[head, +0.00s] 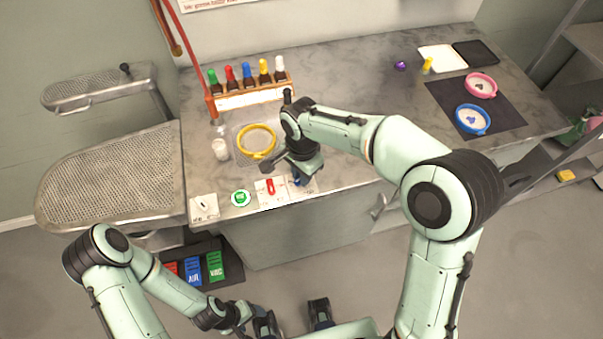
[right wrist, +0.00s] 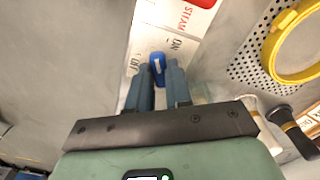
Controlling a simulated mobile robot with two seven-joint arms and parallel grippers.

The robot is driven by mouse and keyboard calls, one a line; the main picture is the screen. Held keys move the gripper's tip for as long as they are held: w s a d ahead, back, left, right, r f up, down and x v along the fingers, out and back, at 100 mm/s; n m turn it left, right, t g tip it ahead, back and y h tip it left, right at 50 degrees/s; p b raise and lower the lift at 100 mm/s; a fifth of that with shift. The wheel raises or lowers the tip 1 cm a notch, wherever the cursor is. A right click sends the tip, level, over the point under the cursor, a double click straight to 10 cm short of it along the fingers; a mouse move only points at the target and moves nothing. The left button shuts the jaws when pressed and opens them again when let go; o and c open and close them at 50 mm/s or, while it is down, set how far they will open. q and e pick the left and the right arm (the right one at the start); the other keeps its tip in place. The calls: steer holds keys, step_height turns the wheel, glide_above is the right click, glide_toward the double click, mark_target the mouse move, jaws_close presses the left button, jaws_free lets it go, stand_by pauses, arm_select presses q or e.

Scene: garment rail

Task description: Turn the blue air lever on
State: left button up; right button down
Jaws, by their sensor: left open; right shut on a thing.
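The blue air lever (right wrist: 157,61) sits on a white labelled plate (right wrist: 178,42) in the right wrist view, with its handle between my right fingertips. My right gripper (right wrist: 162,75) is shut on it. In the head view my right gripper (head: 298,179) is at the table's front edge, covering most of the lever and part of its plate. "ON" lettering shows on the plate; the lever's exact setting is hard to tell. My left gripper (head: 292,319) is open and empty at the bottom of the head view, below the table edge.
A yellow hoop (head: 257,141), a white jar (head: 220,148) and a bottle rack (head: 250,95) stand behind. Pedals (head: 193,270) are below.

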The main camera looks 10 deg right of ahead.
steer(key=m, duration=0.5)
steer(key=shift+r+m, duration=0.1)
steer(key=shift+m, duration=0.2)
stand_by(0.5)
steer(key=c, duration=1)
jaws_free()
steer(key=shift+c, duration=0.2)
step_height(320, 180, up, 13)
steer(key=p, duration=0.1)
steer(key=shift+r+p, duration=0.15)
steer(key=shift+p, duration=0.2)
